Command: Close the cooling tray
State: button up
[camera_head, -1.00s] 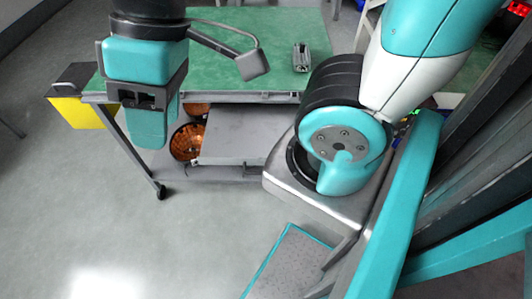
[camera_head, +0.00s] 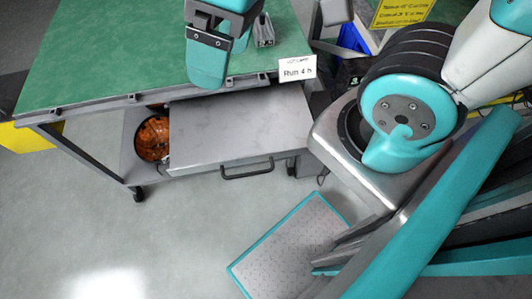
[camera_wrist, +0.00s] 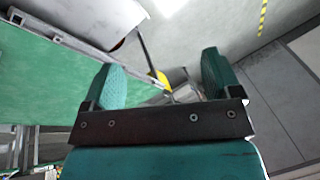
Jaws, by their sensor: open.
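The cooling tray appears to be the grey, flat-topped drawer (camera_head: 240,128) with a dark bar handle (camera_head: 247,171), below the green table. It stands out past the table's front edge. My gripper (camera_head: 207,50) is over the table's front edge, above and behind the tray, apart from the handle. In the wrist view my gripper (camera_wrist: 163,78) has its two teal fingers spread with nothing held between them. A pale grey panel at the top left of the wrist view (camera_wrist: 95,18) may be the tray; I cannot tell.
The green table (camera_head: 110,65) has a small metal block (camera_head: 263,30) and a "Run 4 h" card (camera_head: 297,69) near its front edge. An orange-brown round item (camera_head: 152,138) lies on the lower shelf. A yellow bin (camera_head: 25,137) is at the left.

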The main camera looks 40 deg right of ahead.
aim_at(232, 129)
jog(key=z, duration=0.65)
jog(key=k, duration=1.2)
jog(key=u, duration=0.25)
